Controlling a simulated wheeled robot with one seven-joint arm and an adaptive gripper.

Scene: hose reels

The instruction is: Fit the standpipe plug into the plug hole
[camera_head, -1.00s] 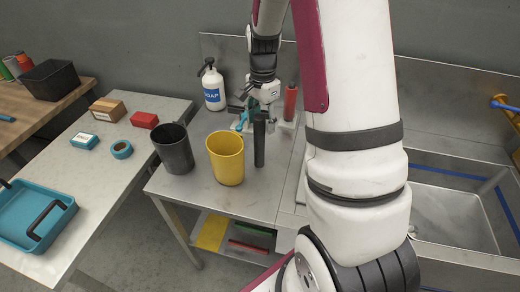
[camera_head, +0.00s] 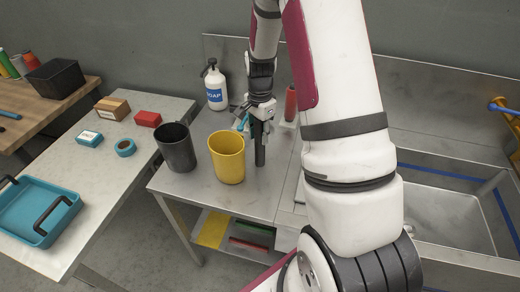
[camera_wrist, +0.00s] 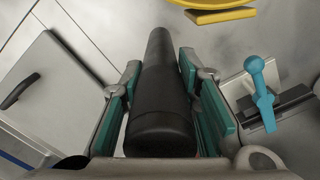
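The standpipe plug, a dark upright tube (camera_head: 260,153), stands on the steel counter between the yellow cup and the sink. In the wrist view the tube (camera_wrist: 160,100) runs between my two teal-padded fingers, its near end close to the palm. My gripper (camera_head: 260,122) is around the upper part of the tube, pointing down. My gripper (camera_wrist: 161,75) looks open: a thin gap shows beside the tube on the left, while the right pad is very close to it. The steel sink (camera_head: 440,215) is at the right, partly behind my arm. I cannot see the plug hole.
A yellow cup (camera_head: 227,160) stands close left of the tube, with a black cup (camera_head: 176,150) beyond it. A soap bottle (camera_head: 215,88), a red cylinder (camera_head: 290,103) and a teal-handled fixture (camera_wrist: 262,90) are near the gripper. A side table (camera_head: 100,185) is left.

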